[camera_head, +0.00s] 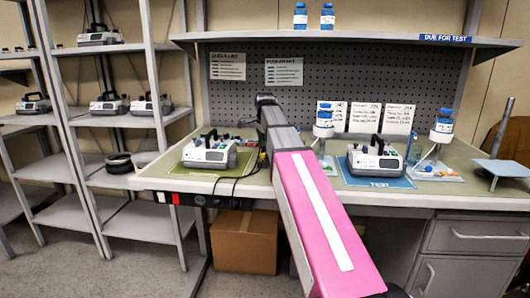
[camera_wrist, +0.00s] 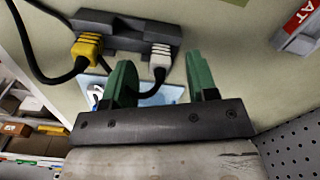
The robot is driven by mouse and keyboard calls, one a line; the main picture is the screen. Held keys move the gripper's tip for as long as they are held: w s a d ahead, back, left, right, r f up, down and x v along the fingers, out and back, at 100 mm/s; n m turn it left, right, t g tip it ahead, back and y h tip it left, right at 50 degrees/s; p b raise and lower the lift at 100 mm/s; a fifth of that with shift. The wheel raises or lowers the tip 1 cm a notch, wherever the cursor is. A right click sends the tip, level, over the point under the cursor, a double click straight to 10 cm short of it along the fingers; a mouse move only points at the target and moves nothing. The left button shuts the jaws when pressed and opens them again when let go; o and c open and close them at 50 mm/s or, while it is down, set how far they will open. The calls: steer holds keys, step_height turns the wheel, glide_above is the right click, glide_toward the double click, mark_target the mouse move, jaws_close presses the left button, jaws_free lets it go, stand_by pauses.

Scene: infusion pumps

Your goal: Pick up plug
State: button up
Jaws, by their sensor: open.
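In the wrist view, a grey-white plug (camera_wrist: 160,60) and a yellow plug (camera_wrist: 87,47) sit in a dark power strip (camera_wrist: 125,30), each with a dark cable. My gripper (camera_wrist: 161,62) has two green fingers, spread apart with nothing held. The grey-white plug appears between the fingertips in the picture, beyond them; I cannot tell how far. The yellow plug is left of the left finger. In the head view my arm reaches over the bench, and my fingers cannot be made out.
In the head view, infusion pumps stand on a green mat (camera_head: 240,164) and a blue mat (camera_head: 352,178) on the bench (camera_head: 158,181), either side of my arm. Dark cables hang near the bench's front edge. A shelf (camera_head: 365,39) spans above. A cardboard box (camera_head: 245,243) sits underneath.

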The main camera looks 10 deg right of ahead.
steer(key=shift+f, duration=0.5)
jaws_close()
steer(key=shift+r, duration=0.1)
